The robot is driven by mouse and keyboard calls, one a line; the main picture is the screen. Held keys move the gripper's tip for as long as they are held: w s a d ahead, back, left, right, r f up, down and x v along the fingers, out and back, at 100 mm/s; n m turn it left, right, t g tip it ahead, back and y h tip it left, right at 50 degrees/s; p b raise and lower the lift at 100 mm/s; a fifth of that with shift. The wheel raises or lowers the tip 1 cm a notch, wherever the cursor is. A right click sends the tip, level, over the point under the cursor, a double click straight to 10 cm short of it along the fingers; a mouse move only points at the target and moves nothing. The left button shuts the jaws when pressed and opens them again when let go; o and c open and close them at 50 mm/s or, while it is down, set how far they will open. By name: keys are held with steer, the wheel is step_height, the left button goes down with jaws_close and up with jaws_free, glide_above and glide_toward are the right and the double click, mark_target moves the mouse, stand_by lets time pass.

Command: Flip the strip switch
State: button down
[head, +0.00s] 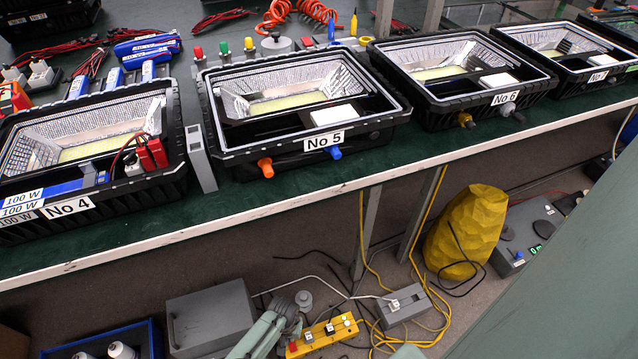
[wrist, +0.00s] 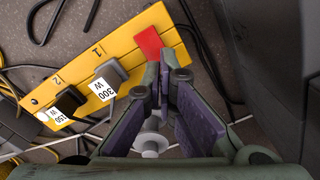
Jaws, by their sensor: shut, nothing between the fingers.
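The yellow power strip (head: 322,335) lies on the floor under the bench. It fills the upper left of the wrist view (wrist: 112,65), tilted. Its red switch (wrist: 149,43) is at the strip's right end there; in the head view the red switch (head: 292,346) is at the left end. My gripper (wrist: 165,73) is shut and empty, its tips just below the red switch in the wrist view. I cannot tell whether they touch it.
A grey box (head: 210,316) stands left of the strip, and a small grey switch box (head: 403,305) to its right. Yellow and black cables lie loose around them. A yellow sack (head: 465,230) stands farther right. The bench (head: 240,215) with floodlight housings is above.

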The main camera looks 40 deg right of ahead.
steer(key=shift+f+b, duration=0.95)
steer(key=shift+f, duration=0.1)
stand_by(0.4)
steer(key=shift+r+p, duration=2.9)
steer(key=shift+r, duration=0.65)
